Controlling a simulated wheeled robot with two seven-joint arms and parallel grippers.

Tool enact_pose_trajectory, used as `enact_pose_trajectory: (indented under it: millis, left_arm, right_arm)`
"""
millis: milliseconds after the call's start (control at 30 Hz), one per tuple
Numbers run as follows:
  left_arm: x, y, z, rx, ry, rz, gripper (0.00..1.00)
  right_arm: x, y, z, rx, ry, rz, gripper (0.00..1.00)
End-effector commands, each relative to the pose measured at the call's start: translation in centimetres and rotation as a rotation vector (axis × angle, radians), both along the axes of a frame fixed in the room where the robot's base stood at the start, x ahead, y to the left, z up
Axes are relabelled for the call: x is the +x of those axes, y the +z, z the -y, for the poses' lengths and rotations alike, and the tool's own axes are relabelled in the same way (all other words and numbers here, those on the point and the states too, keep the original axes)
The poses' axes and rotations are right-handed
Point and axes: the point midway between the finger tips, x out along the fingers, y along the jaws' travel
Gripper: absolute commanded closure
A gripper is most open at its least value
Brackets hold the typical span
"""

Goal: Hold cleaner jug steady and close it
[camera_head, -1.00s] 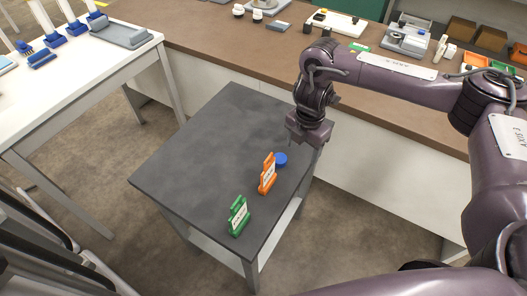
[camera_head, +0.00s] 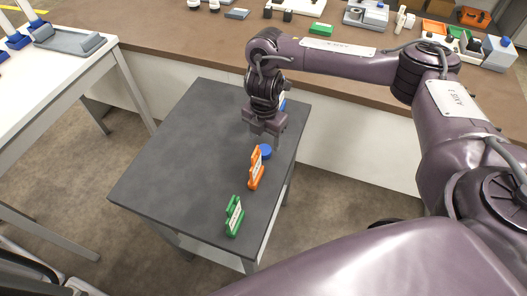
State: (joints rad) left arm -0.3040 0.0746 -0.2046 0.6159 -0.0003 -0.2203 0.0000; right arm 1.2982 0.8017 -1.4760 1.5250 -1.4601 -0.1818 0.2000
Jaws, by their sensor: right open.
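A round blue cap (camera_head: 265,151) lies on the dark grey table (camera_head: 175,150), near its right edge. My right gripper (camera_head: 264,137) is open and points down just above and behind the cap, with nothing between its fingers that I can see. A small blue and white piece (camera_head: 283,103) shows behind my right wrist; it may be part of the cleaner jug, but the arm hides most of it. My left gripper is not in view.
An orange label stand (camera_head: 256,169) stands just in front of the cap, and a green one (camera_head: 234,216) is nearer the table's front corner. The table's left half is clear. A brown counter (camera_head: 200,43) with several items runs behind.

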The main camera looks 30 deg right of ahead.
Motion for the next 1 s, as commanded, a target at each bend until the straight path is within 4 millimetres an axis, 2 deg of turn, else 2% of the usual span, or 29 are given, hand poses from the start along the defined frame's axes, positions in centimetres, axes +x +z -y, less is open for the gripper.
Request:
enact_pose_trajectory:
  millis: [267,500,600,1000]
  left_arm:
    - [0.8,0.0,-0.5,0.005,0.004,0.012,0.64]
    - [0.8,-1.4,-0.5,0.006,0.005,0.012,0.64]
    - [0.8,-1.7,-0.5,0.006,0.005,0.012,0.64]
    - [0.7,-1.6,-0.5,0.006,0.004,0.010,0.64]
  right_arm:
    - [0.1,-0.3,0.0,-0.001,-0.001,0.000,0.36]
    - [0.2,-4.1,0.0,0.001,-0.001,-0.003,0.36]
    - [0.2,-5.0,0.0,0.000,-0.002,0.000,0.36]
    - [0.3,-5.1,0.1,0.000,-0.001,0.001,0.36]
